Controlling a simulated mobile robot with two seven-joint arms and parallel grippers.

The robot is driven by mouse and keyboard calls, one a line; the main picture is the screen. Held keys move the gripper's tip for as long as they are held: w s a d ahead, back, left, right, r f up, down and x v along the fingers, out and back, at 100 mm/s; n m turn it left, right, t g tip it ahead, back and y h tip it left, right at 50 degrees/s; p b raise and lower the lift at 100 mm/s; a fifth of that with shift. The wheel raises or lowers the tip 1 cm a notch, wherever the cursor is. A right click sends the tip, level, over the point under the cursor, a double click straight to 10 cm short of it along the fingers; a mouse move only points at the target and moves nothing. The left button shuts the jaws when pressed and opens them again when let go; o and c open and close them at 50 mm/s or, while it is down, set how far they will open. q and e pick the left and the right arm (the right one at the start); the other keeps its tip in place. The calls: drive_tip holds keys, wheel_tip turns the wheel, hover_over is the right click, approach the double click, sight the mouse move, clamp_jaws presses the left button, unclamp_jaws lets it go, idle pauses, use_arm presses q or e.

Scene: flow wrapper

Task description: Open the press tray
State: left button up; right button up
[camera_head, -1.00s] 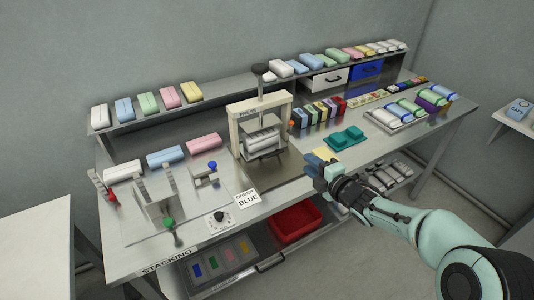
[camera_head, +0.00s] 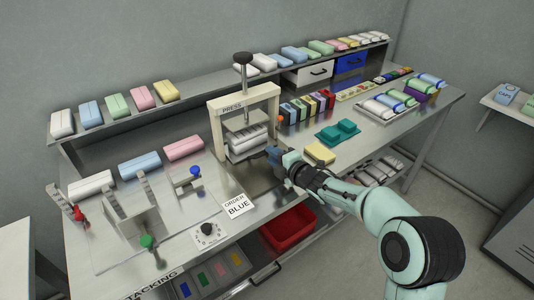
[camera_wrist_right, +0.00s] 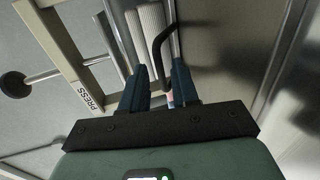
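The press (camera_head: 215,133) is a cream frame with a black-knobbed plunger on the bench; it also shows in the right wrist view (camera_wrist_right: 66,60). Its tray (camera_head: 248,143), with a white ribbed block, sits low inside the frame. A black bar handle (camera_wrist_right: 158,42) sticks out from the tray side in the right wrist view. My right gripper (camera_head: 271,154) is at the tray's right front. In the wrist view its blue fingers (camera_wrist_right: 159,68) are apart, with the near end of the handle between their tips. Whether they touch it is unclear. My left gripper is out of view.
A yellow sponge-like block (camera_head: 319,153) and a teal mould (camera_head: 338,132) lie right of my right gripper. An order card (camera_head: 237,206) lies in front of the press. A red bin (camera_head: 289,230) is on the shelf below.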

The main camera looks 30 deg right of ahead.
drive_tip(key=shift+x, duration=1.8)
